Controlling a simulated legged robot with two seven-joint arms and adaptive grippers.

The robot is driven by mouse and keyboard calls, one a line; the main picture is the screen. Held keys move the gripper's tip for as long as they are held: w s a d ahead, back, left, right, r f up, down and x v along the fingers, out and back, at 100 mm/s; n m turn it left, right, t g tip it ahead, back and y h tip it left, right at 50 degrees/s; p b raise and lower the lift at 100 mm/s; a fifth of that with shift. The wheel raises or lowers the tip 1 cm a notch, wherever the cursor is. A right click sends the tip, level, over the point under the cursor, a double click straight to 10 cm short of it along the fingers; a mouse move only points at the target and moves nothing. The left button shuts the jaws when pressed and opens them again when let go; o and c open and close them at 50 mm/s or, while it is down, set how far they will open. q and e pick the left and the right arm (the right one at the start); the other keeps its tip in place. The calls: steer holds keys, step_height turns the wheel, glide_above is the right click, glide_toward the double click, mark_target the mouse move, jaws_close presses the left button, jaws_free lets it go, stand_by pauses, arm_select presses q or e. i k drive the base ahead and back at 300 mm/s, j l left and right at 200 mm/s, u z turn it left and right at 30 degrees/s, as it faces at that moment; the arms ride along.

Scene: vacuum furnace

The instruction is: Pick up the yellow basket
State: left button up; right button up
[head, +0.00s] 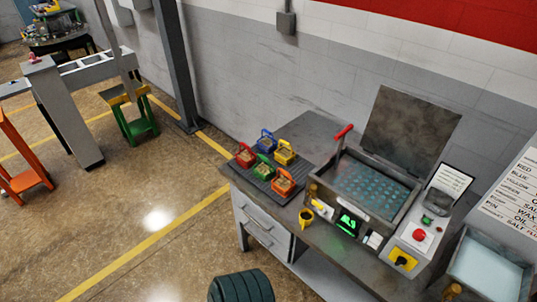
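The yellow basket (285,153) stands upright on a dark tray (262,182) at the left end of the grey workbench. It has a raised handle and brownish contents. It is at the right side of a close group of small baskets: blue (266,140) behind to its left, green (264,168) to its left and nearer, orange (284,182) in front, and red (245,156) at the far left. Neither of my grippers shows in the head view, and nothing is holding the yellow basket.
A furnace with an open lid (410,122) and red handle (344,131) stands right of the baskets. A yellow cup (306,216) sits before it. A control box (418,240) and a basin (490,268) are farther right. A dark ribbed object (241,287) is at the bottom.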

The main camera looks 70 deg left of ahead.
mark_target(284, 156)
steer(key=u, duration=2.2)
